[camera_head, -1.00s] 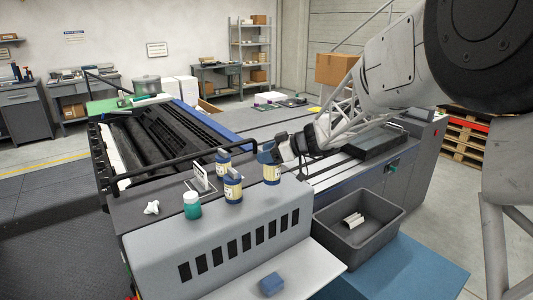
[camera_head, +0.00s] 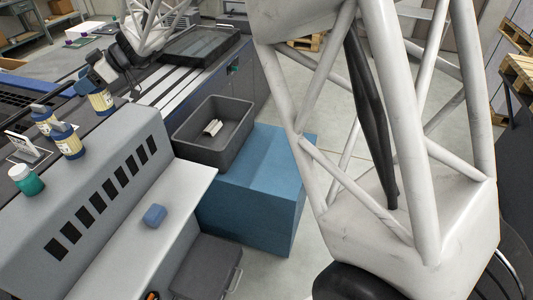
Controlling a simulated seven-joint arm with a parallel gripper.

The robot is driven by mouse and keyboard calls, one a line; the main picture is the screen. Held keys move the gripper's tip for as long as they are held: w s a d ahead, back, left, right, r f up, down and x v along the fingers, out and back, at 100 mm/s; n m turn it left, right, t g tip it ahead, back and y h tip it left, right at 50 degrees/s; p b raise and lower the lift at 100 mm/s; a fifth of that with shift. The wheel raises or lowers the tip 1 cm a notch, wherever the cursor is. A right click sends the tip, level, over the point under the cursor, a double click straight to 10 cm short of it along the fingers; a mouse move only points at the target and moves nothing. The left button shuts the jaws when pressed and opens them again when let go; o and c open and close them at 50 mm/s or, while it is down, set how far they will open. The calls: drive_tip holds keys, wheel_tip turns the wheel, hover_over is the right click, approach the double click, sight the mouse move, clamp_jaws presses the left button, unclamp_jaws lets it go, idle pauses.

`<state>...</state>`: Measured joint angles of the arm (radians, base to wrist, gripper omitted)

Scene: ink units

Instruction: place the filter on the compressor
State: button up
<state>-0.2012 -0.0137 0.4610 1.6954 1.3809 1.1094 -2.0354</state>
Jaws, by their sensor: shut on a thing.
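My gripper (camera_head: 93,78) is at the upper left, at the end of my pale lattice arm. It is shut at the blue top of a pale container (camera_head: 101,103) with a blue base, above the grey machine top. Its fingers are small and partly hidden, and I cannot tell whether the container touches the surface. Two similar blue-topped containers (camera_head: 44,120) (camera_head: 68,145) stand to its left. I cannot tell which thing is the filter; no part is clearly labelled as the compressor. A grey slotted housing (camera_head: 84,222) is in front of the containers.
A green jar (camera_head: 27,181) with a white lid stands at the left. A dark bin (camera_head: 236,114) holds a small pale object (camera_head: 213,127) and rests by a blue block (camera_head: 260,190). A small blue box (camera_head: 154,215) lies on the pale ledge.

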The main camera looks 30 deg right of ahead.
drive_tip(key=r, duration=0.2)
drive_tip(key=shift+d+r, duration=0.2)
drive_tip(key=shift+r, duration=0.15)
drive_tip(key=d+m+t+h, duration=0.1)
drive_tip(key=d+m+t, duration=0.3)
drive_tip(key=d, duration=2)
drive_tip(key=s+d+m+t+h, duration=0.2)
drive_tip(key=s+d, duration=0.1)
drive_tip(key=d, duration=0.9)
drive_tip(key=s+d+m+t+h, duration=0.15)
drive_tip(key=s+d, duration=0.25)
drive_tip(key=d, duration=0.9)
wheel_tip(320, 180, down, 45)
drive_tip(key=shift+a+f+t, duration=0.15)
drive_tip(key=shift+f+t, duration=0.05)
drive_tip(key=shift+t, duration=0.15)
drive_tip(key=shift+w+y, duration=0.15)
drive_tip(key=shift+y, duration=0.1)
drive_tip(key=w+d+f, duration=0.1)
drive_tip(key=w+d, duration=0.2)
drive_tip(key=w, duration=1.1)
drive_tip(key=shift+w+d+f, duration=0.2)
drive_tip(key=shift+w+d, duration=0.05)
drive_tip(key=shift+d, duration=0.15)
drive_tip(key=shift+w, duration=0.15)
